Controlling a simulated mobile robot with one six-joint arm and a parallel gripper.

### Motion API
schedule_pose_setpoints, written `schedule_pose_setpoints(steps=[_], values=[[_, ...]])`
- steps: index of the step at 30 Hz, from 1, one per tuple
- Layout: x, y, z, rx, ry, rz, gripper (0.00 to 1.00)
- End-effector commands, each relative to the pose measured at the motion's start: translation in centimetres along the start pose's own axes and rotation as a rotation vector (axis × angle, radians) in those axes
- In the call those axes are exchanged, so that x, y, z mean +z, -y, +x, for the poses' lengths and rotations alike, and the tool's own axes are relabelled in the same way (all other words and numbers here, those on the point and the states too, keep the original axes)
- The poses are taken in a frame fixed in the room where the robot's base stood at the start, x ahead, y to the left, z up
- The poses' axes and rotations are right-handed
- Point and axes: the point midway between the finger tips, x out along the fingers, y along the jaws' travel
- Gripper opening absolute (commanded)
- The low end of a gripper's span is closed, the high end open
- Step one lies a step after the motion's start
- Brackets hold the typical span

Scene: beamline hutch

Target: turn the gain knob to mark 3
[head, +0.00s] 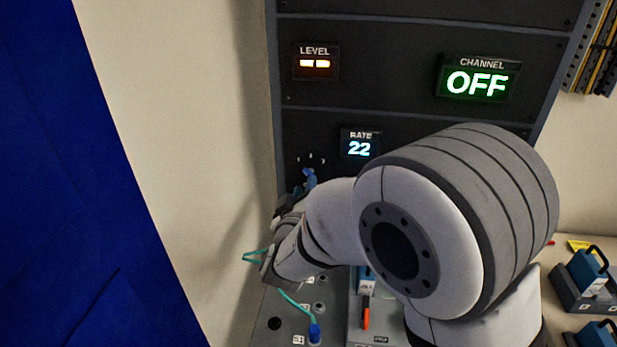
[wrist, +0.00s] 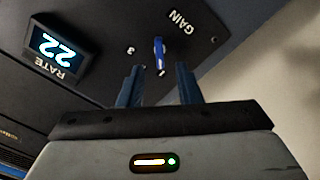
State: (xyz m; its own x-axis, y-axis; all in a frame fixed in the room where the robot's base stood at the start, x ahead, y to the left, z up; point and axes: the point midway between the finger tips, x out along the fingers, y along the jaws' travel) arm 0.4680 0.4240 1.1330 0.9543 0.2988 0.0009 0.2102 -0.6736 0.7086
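The gain knob (wrist: 158,52) is a small blue knob on the dark panel, under an upside-down GAIN label (wrist: 183,20) in the wrist view. In the head view my gripper (head: 305,187) is at the panel's lower left, and my arm hides part of this area.
The RATE display (head: 359,149) reads 22. A teal cable (head: 298,307) runs below my wrist. A pale wall (head: 190,130) is close on the left.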

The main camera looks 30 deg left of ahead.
Motion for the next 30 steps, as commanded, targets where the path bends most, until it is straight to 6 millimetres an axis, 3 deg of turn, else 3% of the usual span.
schedule_pose_setpoints(steps=[3,9,19,30], values=[[-0.1,-0.2,2.0,0.001,0.002,0.0,0.31],[-0.1,-0.1,4.0,0.0,0.001,0.002,0.31],[0.0,0.0,4.3,-0.001,-0.001,0.002,0.3],[-0.1,0.0,4.3,-0.002,-0.001,0.002,0.0]])
